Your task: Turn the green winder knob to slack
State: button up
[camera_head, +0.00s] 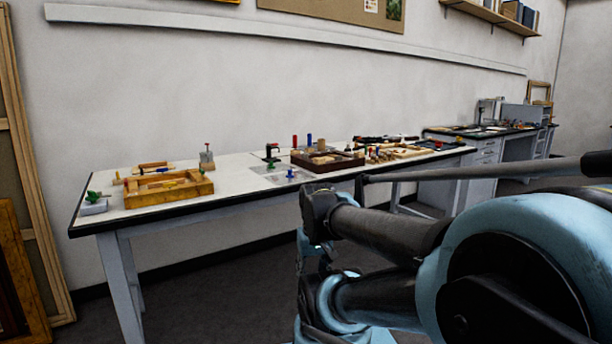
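Two green knob-like parts show on the long white worktable (240,210). One green knob (93,197) sits on a small pale grey block (94,208) at the table's left front corner. The other small green part (271,166) stands near the middle, by a pale plate. Both are too small to tell which is the winder knob or how it is turned. My black and light blue arm fills the lower right, in front of the table's right part. I see no gripper fingers, and nothing of mine visibly touches either green part.
A yellow wooden frame (168,189) lies right of the left green knob. A dark red-brown tray (327,161), a small blue part (290,174) and upright red and blue cylinders stand mid-table. Tools crowd the right end. Framed panels lean at far left. The floor before the table is clear.

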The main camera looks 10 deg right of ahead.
aim_at(93, 197)
jog(key=u, duration=1.7)
jog(key=i, duration=1.15)
jog(key=z, duration=0.45)
